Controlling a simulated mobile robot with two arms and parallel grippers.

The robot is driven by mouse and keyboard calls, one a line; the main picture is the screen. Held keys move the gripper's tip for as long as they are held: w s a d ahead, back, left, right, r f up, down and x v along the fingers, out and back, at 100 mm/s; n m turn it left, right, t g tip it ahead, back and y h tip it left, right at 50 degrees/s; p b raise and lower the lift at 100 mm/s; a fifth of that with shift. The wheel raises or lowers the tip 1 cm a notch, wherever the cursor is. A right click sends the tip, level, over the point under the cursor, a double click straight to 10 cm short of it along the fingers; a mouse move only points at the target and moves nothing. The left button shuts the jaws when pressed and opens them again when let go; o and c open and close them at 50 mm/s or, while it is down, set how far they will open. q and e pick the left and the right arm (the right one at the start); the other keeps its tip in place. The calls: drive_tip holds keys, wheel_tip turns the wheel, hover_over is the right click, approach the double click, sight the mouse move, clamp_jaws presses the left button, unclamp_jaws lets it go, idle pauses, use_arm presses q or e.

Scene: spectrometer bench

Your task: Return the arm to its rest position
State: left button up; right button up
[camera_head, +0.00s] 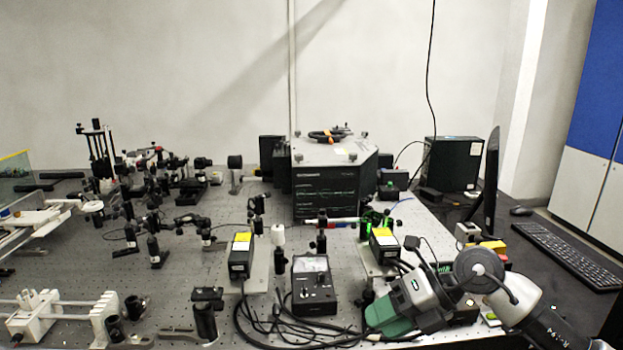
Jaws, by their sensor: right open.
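My right arm (478,268) comes in from the lower right corner and reaches left over the front right part of the optical bench (225,205). Its right gripper (383,316), grey with a green end, points down and left, close to the bundle of black cables. No object shows in its jaws, though the fingertips are hard to make out against the cables.
A black meter box (313,285) stands left of the right gripper, with black cables (262,325) around it. Laser boxes with yellow labels (241,256) stand nearby. A large spectrometer housing (326,180) is behind. A monitor (491,185) and keyboard (568,254) are at the right.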

drive_tip(key=s+a+r+m+t+y, duration=0.3)
drive_tip(key=a+r+m+y, duration=0.1)
drive_tip(key=a+y, duration=0.45)
drive_tip(key=w+d+f+m+t+h, duration=0.1)
drive_tip(key=d+m+t+h, duration=0.3)
drive_tip(key=m+t, duration=0.5)
drive_tip(key=d+f+m+t+h, duration=0.1)
drive_tip(key=d+m+t+h, duration=0.35)
drive_tip(key=m+t, duration=0.5)
drive_tip(key=s+d+f+m+g+h, duration=0.2)
drive_tip(key=d+f+m+g+h, duration=0.1)
drive_tip(key=f+m+h, duration=0.25)
drive_tip(key=s+d+f+m+g+h, duration=0.2)
drive_tip(key=d+f+m+g+h, duration=0.25)
drive_tip(key=f+m, duration=0.2)
drive_tip(key=s+d+f+m+g, duration=0.1)
drive_tip(key=s+f+g, duration=0.55)
drive_tip(key=s, duration=0.35)
drive_tip(key=s+f+m+g, duration=0.1)
drive_tip(key=s+f+g, duration=0.5)
drive_tip(key=s, duration=0.4)
wheel_tip(320, 180, down, 24)
drive_tip(key=s+d+f+g+p, duration=0.1)
drive_tip(key=s+d+f, duration=0.1)
drive_tip(key=s+f, duration=1.5)
drive_tip(key=shift+d+p, duration=0.4)
